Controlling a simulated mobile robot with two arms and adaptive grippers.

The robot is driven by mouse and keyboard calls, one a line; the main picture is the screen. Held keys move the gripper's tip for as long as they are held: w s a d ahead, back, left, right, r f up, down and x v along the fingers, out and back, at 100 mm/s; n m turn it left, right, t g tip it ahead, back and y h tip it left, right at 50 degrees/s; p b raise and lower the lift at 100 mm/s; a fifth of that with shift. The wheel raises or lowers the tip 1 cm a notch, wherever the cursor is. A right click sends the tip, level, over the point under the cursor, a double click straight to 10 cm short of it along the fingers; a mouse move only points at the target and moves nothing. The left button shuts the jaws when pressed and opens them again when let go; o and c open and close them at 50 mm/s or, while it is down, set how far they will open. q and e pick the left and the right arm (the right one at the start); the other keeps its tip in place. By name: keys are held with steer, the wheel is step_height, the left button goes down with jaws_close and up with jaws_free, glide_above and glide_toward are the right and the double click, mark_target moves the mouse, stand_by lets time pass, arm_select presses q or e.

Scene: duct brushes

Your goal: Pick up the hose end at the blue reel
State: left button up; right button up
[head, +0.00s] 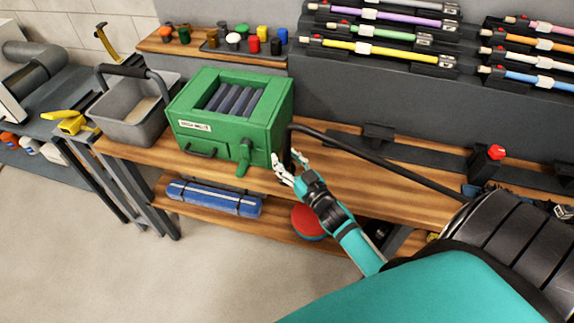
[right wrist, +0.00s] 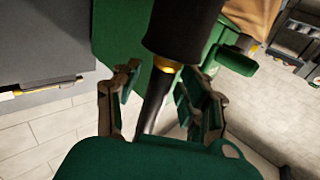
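A black hose (head: 385,165) runs along the wooden bench, and its end stands by the right side of a green box (head: 230,115). My right gripper (head: 289,168) is at this end, in front of the bench edge. In the right wrist view, a thick black hose end (right wrist: 180,28) with a brass-coloured ring leads to a thinner black length. This thinner length lies between the open fingers of the right gripper (right wrist: 160,100), with gaps visible on both sides. No blue reel can be made out. My left gripper is not in view.
The green box with dark rollers stands close left of the right gripper. A grey bin (head: 135,118) is further left. A blue roll (head: 213,198) and a red round thing (head: 309,222) lie on the lower shelf. Colourful brushes (head: 385,52) hang at the back.

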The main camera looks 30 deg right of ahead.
jaws_close()
steer(key=shift+f, duration=0.15)
stand_by(0.4)
